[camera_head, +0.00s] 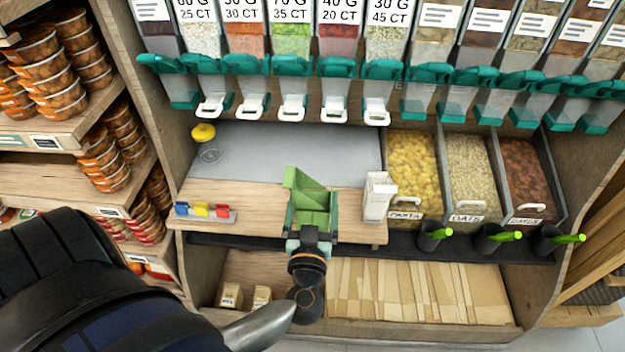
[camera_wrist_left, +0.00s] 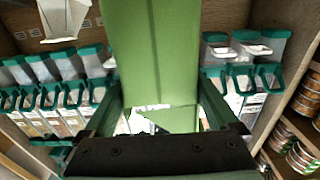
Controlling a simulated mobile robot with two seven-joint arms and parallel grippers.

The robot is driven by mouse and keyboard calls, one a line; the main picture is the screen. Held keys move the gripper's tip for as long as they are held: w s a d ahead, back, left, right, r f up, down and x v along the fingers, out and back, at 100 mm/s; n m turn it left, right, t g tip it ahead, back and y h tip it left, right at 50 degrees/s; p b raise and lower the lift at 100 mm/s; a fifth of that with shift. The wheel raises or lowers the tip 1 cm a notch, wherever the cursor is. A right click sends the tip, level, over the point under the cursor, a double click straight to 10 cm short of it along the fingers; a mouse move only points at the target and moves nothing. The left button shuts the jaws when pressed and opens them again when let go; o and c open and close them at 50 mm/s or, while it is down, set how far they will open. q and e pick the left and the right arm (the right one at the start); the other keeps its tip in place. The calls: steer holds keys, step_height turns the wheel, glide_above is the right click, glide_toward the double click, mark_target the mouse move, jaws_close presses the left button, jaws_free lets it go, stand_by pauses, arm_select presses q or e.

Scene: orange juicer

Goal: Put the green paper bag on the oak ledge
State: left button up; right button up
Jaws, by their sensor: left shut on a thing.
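The green paper bag (camera_head: 312,201) is in the middle of the head view, over the front part of the oak ledge (camera_head: 263,196). My left gripper (camera_head: 310,232) is shut on the bag. In the left wrist view the bag (camera_wrist_left: 153,60) fills the middle between the two fingers (camera_wrist_left: 160,115). The bag hides part of the ledge behind it, and I cannot tell whether its base touches the wood. My right gripper is in neither view.
A white container (camera_head: 378,197) stands on the ledge right of the bag. Coloured clips (camera_head: 205,211) lie to the left, and a yellow-topped item (camera_head: 204,133) is on the grey mat (camera_head: 290,150). Dispensers with teal fronts (camera_head: 293,68) hang above. Bins of pasta (camera_head: 413,165) and oats stand right.

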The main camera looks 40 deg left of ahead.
arm_select(q)
steer(key=w+a+f+b, duration=0.7)
steer(key=w+f+b, duration=0.2)
steer(key=b, duration=0.5)
step_height(320, 180, down, 3)
steer(key=shift+w+r+b, duration=0.1)
steer(key=shift+w+b, duration=0.2)
steer(key=shift+w, duration=0.05)
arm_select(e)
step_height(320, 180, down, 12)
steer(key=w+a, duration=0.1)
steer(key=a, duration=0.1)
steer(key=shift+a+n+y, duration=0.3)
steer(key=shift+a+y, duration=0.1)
arm_select(q)
steer(key=shift+a, duration=0.1)
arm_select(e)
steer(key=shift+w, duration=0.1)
